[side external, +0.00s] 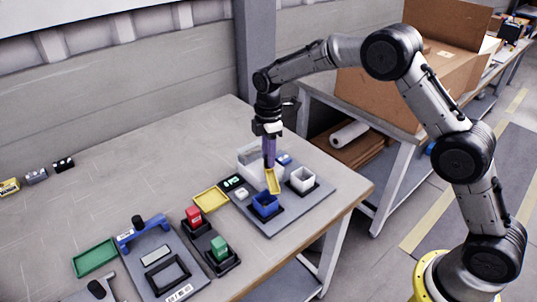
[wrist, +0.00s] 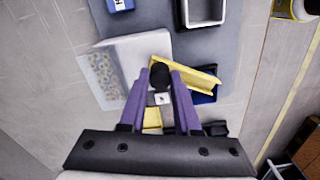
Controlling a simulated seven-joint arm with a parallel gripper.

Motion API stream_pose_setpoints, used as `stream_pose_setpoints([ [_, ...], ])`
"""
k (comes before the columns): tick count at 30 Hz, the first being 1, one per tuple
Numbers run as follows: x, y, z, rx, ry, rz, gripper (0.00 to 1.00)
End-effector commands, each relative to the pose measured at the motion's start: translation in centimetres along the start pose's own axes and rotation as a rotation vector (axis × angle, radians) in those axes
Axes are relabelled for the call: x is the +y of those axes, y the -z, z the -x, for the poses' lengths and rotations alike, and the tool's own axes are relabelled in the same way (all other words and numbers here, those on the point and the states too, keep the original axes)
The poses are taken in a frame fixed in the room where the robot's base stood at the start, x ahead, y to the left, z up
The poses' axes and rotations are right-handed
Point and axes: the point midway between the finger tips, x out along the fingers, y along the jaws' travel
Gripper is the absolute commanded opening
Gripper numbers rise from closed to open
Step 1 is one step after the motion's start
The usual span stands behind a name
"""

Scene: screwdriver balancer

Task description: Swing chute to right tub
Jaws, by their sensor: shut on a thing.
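The yellow chute (side external: 273,183) slopes down to the blue tub (side external: 265,206). In the wrist view the chute (wrist: 195,73) reaches right from a black knob (wrist: 159,78), its free end above the dark blue tub (wrist: 205,97). The white tub (side external: 302,180) stands right of the blue one, with no chute over it; it also shows at the top of the wrist view (wrist: 180,12). My gripper (side external: 269,162), with purple fingers, is shut on the black knob at the chute's upper end. In the wrist view its fingertips (wrist: 160,76) stand either side of the knob.
A grey base plate (side external: 283,224) carries the tubs and a pale block with a clear bin (wrist: 104,76). A yellow tray (side external: 211,199), red block (side external: 193,214), green block (side external: 219,247) and blue-handled fixture (side external: 142,231) stand to the left.

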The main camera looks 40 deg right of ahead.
Motion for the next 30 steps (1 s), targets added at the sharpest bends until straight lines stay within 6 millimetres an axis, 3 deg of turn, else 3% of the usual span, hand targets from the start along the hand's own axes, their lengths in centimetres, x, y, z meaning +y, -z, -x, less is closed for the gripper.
stream_pose_setpoints([
  [30, 0.06, 0.07, 0.26, 0.001, -0.005, 0.963, 0.00],
])
